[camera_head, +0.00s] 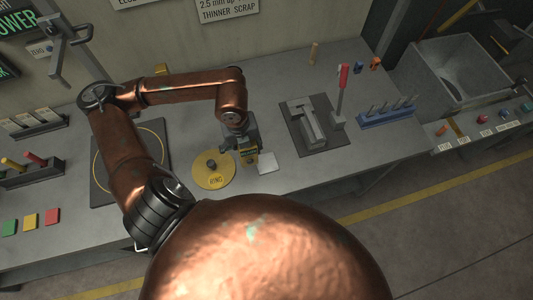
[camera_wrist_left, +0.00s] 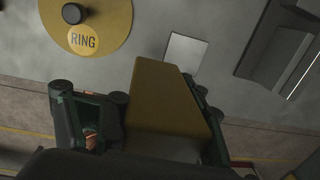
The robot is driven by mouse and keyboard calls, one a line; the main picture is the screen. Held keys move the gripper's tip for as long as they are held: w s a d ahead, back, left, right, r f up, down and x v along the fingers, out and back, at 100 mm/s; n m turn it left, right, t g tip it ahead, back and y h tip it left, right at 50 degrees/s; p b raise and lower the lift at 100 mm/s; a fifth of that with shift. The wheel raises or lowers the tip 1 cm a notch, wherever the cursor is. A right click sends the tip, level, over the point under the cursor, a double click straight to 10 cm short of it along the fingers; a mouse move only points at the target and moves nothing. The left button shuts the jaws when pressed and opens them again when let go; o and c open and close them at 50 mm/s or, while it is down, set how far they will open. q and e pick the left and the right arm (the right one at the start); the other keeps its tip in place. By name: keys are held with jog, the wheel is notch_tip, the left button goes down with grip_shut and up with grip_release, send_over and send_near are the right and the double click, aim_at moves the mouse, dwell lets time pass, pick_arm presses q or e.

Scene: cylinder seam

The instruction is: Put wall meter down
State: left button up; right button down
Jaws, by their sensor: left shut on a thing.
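My left gripper (camera_head: 243,143) is shut on a yellow box-shaped thing, which I take to be the wall meter (camera_head: 250,159). In the left wrist view the meter (camera_wrist_left: 165,105) sits between the two dark fingers, its long plain face towards the camera. It is over the bench near the front edge; whether it touches the bench I cannot tell. A pale square plate (camera_head: 276,161) lies just right of it and also shows in the left wrist view (camera_wrist_left: 186,51). My right gripper is not in view.
A yellow disc (camera_head: 201,176) marked RING with a dark knob lies just left of the gripper. A dark plate with a grey fixture (camera_head: 322,140), a red-handled tool (camera_head: 343,77) and a blue rack (camera_head: 387,116) stand to the right. Coloured squares (camera_head: 30,222) lie far left.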

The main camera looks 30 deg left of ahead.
pick_arm(q)
jog(key=w+d+f, duration=0.1)
jog(key=w+f, duration=0.1)
jog(key=w+d+f, duration=0.1)
jog(key=w+f, duration=0.1)
jog(key=w+d+f, duration=0.1)
jog(key=w+f, duration=0.1)
jog(key=shift+f+b, duration=0.2)
jog(key=shift+b, duration=0.1)
jog(key=shift+w+f, duration=0.1)
jog(key=shift+f, duration=1.6)
jog(key=shift+f, duration=0.1)
jog(key=o, duration=2.1)
jog(key=r, duration=1.2)
jog(key=shift+s+a+r+p, duration=0.1)
jog(key=shift+s+a+p, duration=0.25)
jog(key=shift+s+p, duration=0.05)
jog(key=shift+d, duration=0.1)
